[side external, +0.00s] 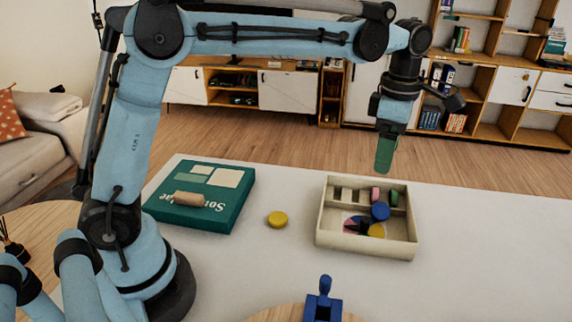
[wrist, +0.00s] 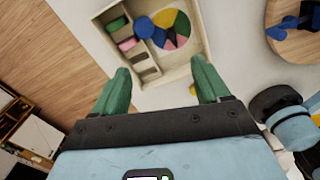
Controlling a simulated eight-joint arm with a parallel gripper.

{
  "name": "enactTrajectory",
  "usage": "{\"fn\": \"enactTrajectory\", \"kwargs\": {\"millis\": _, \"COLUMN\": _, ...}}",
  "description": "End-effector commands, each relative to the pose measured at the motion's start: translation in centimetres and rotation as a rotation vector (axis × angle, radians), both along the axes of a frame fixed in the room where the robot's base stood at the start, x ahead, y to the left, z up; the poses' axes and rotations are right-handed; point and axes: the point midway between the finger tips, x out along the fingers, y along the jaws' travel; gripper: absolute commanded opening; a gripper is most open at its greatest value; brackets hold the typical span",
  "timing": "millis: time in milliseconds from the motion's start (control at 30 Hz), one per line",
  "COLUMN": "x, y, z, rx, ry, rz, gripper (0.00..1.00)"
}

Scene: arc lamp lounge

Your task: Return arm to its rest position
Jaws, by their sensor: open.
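My gripper (side external: 386,155) hangs with its green fingers pointing down, high above the back part of the white table. In the wrist view my gripper (wrist: 160,66) has its two green fingers wide apart, with nothing held between them. The cream sorting tray (side external: 366,246) sits on the table below and in front of the gripper. It also shows in the wrist view (wrist: 158,76), past the fingertips. Inside it are a blue piece (side external: 380,211), a yellow piece (side external: 376,230), a pink piece (side external: 375,194) and a green piece (side external: 394,198).
A teal game box (side external: 225,207) lies at the table's left, with a tan cylinder (side external: 188,198) on top. A yellow disc (side external: 277,219) lies between box and tray. A blue object (side external: 323,300) stands on a round wooden board (side external: 285,312) at the front. The table's right side is clear.

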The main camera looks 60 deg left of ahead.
Motion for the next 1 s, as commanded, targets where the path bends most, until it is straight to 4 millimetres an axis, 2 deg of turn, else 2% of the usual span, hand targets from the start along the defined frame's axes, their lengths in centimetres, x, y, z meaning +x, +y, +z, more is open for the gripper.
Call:
{"fn": "enactTrajectory", "kwargs": {"millis": 233, "x": -0.1, "y": 0.0, "z": 0.1, "rx": 0.000, "ry": -0.002, "rz": -0.006, "gripper": 0.75}}
{"fn": "enactTrajectory", "kwargs": {"millis": 367, "x": -0.7, "y": 0.6, "z": 0.5, "rx": -0.004, "ry": -0.027, "rz": -0.090, "gripper": 0.75}}
{"fn": "enactTrajectory", "kwargs": {"millis": 467, "x": -1.9, "y": 1.5, "z": 1.1, "rx": -0.004, "ry": -0.074, "rz": -0.242, "gripper": 0.75}}
{"fn": "enactTrajectory", "kwargs": {"millis": 700, "x": -5.9, "y": 4.2, "z": 1.8, "rx": 0.057, "ry": -0.222, "rz": -0.739, "gripper": 0.75}}
{"fn": "enactTrajectory", "kwargs": {"millis": 1000, "x": -11.3, "y": 6.9, "z": 0.4, "rx": 0.262, "ry": -0.362, "rz": -1.357, "gripper": 0.75}}
